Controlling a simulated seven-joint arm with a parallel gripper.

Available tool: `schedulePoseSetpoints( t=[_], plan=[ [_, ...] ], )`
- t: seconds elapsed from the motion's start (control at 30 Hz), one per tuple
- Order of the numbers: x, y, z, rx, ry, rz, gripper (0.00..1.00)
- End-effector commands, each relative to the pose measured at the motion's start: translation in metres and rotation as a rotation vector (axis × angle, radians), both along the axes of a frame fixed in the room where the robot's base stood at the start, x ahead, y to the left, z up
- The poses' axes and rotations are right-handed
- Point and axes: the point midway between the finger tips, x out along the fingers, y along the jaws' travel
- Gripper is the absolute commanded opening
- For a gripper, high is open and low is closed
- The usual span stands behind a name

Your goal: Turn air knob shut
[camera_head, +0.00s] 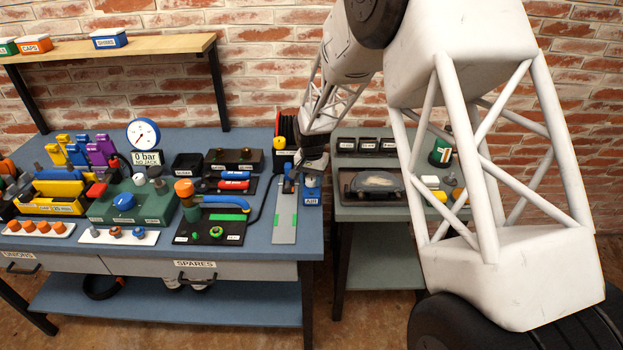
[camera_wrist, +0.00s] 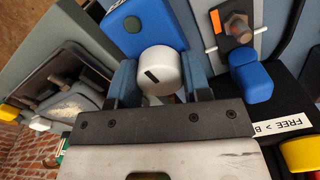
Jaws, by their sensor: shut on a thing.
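The air knob (camera_wrist: 160,68) is a round white knob with a black line mark on its face, set on a blue box (camera_wrist: 140,25). My gripper (camera_wrist: 160,76) has its two blue-grey fingers on either side of the knob, shut on it. In the head view, the blue box with the AIR label (camera_head: 312,198) stands at the right end of the blue bench, and my gripper (camera_head: 313,170) is down over its top. The knob itself is hidden there by the gripper.
A grey strip plate (camera_head: 285,215) lies just left of the air box. A side table with a dark tray (camera_head: 372,185) is to the right. A blue lever-like part (camera_wrist: 250,75) sits close to the right finger.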

Motion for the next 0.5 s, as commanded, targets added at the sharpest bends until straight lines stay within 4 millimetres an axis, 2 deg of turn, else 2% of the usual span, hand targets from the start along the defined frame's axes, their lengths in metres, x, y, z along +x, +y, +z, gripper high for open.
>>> schedulePoseSetpoints(
  t=[0.5],
  plan=[
    [0.0008, 0.0001, 0.0006, 0.000, -0.002, -0.074, 0.21]
  ],
)
